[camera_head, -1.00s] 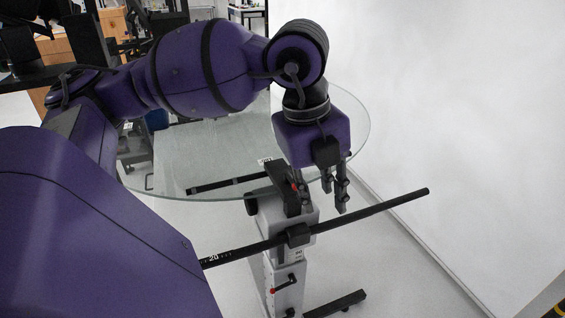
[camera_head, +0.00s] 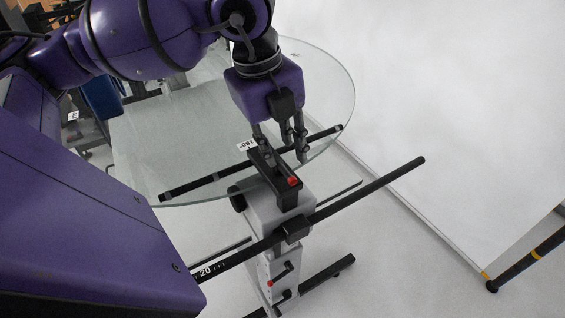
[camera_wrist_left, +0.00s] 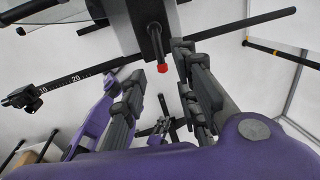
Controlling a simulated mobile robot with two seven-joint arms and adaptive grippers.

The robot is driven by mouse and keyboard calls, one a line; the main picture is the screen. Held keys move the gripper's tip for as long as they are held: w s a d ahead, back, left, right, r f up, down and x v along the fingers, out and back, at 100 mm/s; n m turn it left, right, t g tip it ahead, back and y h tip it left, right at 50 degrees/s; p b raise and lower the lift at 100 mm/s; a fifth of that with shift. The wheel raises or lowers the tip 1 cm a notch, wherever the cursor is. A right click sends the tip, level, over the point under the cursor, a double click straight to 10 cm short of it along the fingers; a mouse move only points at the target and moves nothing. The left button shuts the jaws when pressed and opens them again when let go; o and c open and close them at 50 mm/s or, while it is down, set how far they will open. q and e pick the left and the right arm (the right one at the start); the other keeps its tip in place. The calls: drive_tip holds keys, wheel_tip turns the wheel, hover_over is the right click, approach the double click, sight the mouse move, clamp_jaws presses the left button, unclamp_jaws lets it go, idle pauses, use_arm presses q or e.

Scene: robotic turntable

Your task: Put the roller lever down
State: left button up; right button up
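The roller lever (camera_head: 271,172) is a black bar with a red tip, on top of the grey clamp head (camera_head: 264,212) at the glass turntable's near edge. In the left wrist view the lever (camera_wrist_left: 153,42) with its red end lies ahead between the fingers' lines. I cannot tell its exact tilt. My left gripper (camera_head: 285,148) hangs fingers down just behind and above the lever. Its fingers are apart with nothing between them; they also show in the left wrist view (camera_wrist_left: 157,75). Contact with the lever cannot be made out. My right gripper is not in view.
The round glass turntable (camera_head: 325,85) lies under and behind the gripper. A long black graduated rod (camera_head: 370,185) crosses in front of the clamp head. A white backdrop (camera_head: 450,100) stands at the right.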

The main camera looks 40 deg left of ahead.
sight(288, 174)
use_arm(q)
drive_tip(key=f, duration=0.4)
drive_tip(key=w+f, duration=0.1)
drive_tip(key=f, duration=0.1)
drive_tip(key=shift+d+f, duration=0.2)
drive_tip(key=shift+d, duration=0.15)
drive_tip(key=shift+w, duration=0.1)
clamp_jaws()
